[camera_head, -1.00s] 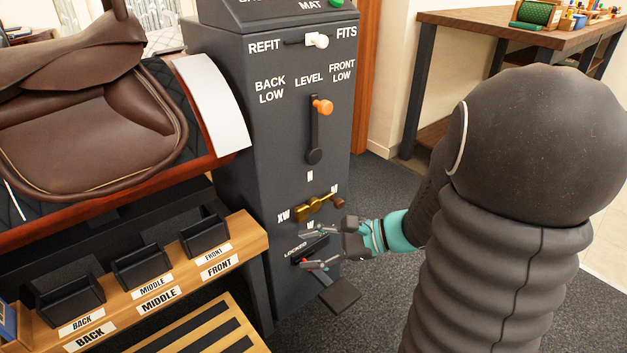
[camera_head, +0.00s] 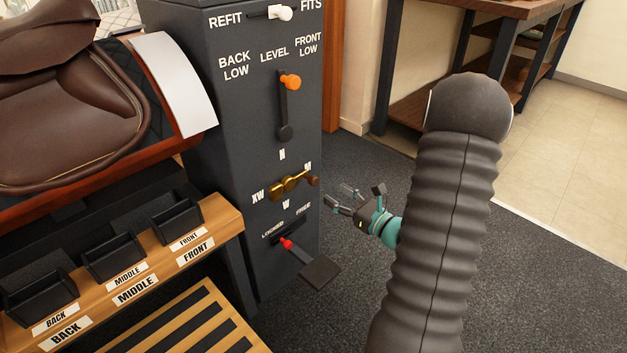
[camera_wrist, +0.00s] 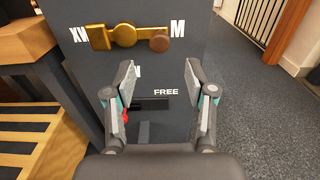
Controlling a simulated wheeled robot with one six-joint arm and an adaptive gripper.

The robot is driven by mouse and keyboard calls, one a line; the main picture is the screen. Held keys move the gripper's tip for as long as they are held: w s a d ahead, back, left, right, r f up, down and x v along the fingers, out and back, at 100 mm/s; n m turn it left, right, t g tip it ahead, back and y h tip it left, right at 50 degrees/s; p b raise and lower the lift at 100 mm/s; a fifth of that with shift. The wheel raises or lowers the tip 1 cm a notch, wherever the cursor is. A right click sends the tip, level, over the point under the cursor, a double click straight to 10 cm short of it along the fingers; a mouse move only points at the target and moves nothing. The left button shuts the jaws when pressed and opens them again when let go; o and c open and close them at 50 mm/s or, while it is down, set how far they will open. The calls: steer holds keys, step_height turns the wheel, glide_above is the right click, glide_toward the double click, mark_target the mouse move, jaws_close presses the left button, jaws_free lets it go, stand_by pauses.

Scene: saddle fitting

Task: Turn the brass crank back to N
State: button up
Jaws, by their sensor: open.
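The brass crank (camera_head: 290,183) is on the front of the dark grey cabinet (camera_head: 235,150), among the marks N at the top, M at right, W at the bottom and XW at left. Its brown knob (camera_head: 313,181) points right, at M. In the wrist view the crank (camera_wrist: 125,36) lies nearly level, with its knob (camera_wrist: 159,40) just left of M. My gripper (camera_head: 362,194) is open and empty, to the right of the crank and apart from it. In the wrist view its two fingers (camera_wrist: 158,75) are spread below the crank.
Below the crank, a red-tipped lever (camera_head: 286,243) sits near the LOCKED label, with FREE at right; a dark pedal-like plate (camera_head: 317,272) juts out below. An orange-knobbed lever (camera_head: 290,82) is above. Labelled bins (camera_head: 115,257) and a saddle (camera_head: 60,120) stand left. Carpet at right is clear.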

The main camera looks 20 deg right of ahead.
mark_target(316, 181)
steer(key=x, duration=0.9)
steer(key=shift+w+a, duration=0.15)
steer(key=shift+w, duration=0.15)
jaws_close()
